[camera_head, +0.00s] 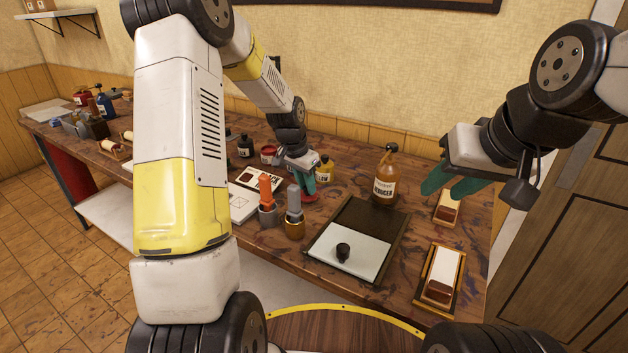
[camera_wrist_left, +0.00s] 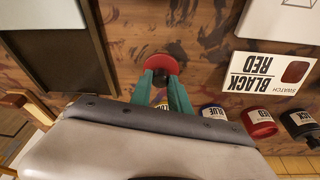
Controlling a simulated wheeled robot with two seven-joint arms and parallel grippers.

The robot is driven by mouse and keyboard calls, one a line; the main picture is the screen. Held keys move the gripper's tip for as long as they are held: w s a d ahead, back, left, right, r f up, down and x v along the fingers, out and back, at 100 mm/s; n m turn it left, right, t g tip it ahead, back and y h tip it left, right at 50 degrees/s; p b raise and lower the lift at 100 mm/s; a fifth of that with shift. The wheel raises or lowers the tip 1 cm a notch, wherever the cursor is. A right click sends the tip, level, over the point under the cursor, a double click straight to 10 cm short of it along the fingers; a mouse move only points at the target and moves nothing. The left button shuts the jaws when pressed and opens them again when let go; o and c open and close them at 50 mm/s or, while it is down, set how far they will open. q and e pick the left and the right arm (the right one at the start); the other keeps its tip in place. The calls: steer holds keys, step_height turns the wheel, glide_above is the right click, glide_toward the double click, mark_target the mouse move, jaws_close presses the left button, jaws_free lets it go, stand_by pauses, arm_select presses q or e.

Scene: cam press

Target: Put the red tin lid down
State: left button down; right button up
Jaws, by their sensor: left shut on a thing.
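The red tin lid (camera_wrist_left: 160,64) is a small round red disc between the teal fingertips of my left gripper (camera_wrist_left: 161,78). In the head view, the lid (camera_head: 309,197) shows as a red patch under my left gripper (camera_head: 306,188), low over the workbench. I cannot tell whether it touches the wood. My left gripper is shut on the lid. A red tin (camera_head: 268,154) stands behind on the bench; in the left wrist view the tin (camera_wrist_left: 258,122) has a RED label. My right gripper (camera_head: 447,190) is open and empty, above the right side of the bench.
A black-and-red swatch card (camera_head: 270,177) lies left of the lid. Orange and grey-handled tools (camera_head: 294,205) stand in front. A tray with a glass slab (camera_head: 335,250) lies front right. A reducer bottle (camera_head: 385,175) and a yellow tin (camera_head: 325,168) stand nearby.

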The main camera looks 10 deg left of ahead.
arm_select(q)
steer(key=shift+f, duration=1.05)
steer(key=c, duration=1.2)
jaws_free()
steer(key=shift+f, duration=0.1)
steer(key=shift+c, duration=0.2)
steer(key=s+a+r+n+t, duration=0.1)
steer(key=s+r, duration=0.6)
steer(key=r, duration=0.4)
steer(key=s+a+r+n+t, duration=0.1)
steer(key=s+r, duration=0.5)
steer(key=r, duration=0.4)
steer(key=s+r+n+t, duration=0.1)
steer(key=s+r+n, duration=0.2)
steer(key=s, duration=1.3)
steer(key=shift+s+d+r+n+t, duration=0.2)
steer(key=shift+s+d+n+t, duration=0.15)
steer(key=shift+n, duration=0.25)
